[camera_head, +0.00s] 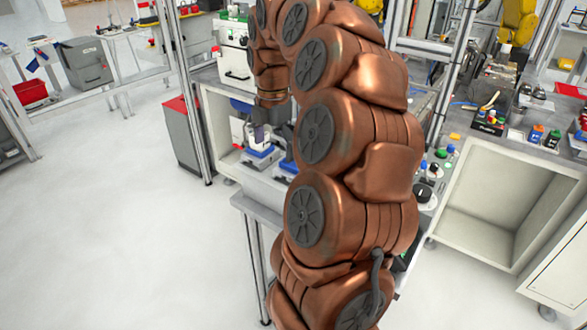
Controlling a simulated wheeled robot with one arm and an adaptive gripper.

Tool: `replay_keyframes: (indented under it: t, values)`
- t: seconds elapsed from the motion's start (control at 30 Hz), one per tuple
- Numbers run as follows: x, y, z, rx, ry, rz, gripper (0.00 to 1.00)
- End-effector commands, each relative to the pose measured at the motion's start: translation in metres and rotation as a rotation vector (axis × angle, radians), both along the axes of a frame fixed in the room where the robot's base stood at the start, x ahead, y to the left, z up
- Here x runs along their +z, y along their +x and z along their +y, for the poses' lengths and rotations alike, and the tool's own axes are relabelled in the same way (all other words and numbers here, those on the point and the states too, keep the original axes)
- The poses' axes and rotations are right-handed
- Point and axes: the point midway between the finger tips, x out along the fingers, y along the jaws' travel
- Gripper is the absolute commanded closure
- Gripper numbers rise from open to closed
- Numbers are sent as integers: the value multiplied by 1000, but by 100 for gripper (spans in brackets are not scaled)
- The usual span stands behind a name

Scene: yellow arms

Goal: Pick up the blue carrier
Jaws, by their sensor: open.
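My gripper (259,132), small and dark, hangs at the end of my copper-coloured arm, left of the picture's middle. It points down over the bench, and its fingers are too small to make out clearly. A blue carrier (260,158) with pale and grey parts on it sits just below it in the picture. I cannot tell whether the two touch. Another blue part (287,167) shows to its right, partly hidden by my arm. I cannot tell whether it belongs to the same carrier.
A grey workbench (268,187) runs under the carrier, with a metal post (187,90) at its left. A red-topped cabinet (184,135) stands beside it. Bottles and small boxes crowd the right bench (510,145). The floor (100,230) at left is clear.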

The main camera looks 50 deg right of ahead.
Motion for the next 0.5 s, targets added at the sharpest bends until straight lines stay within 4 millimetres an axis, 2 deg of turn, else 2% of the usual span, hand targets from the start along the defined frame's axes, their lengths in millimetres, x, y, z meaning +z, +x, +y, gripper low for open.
replay_keyframes:
  t: [0.03,0.2,0.33,0.5]
  values:
    - [-1,-1,-15,21,0,-3,0]
    - [-3,-5,-51,103,-7,-4,0]
    - [-4,-8,-63,134,-10,-1,0]
    - [-10,-10,-66,143,-9,1,0]
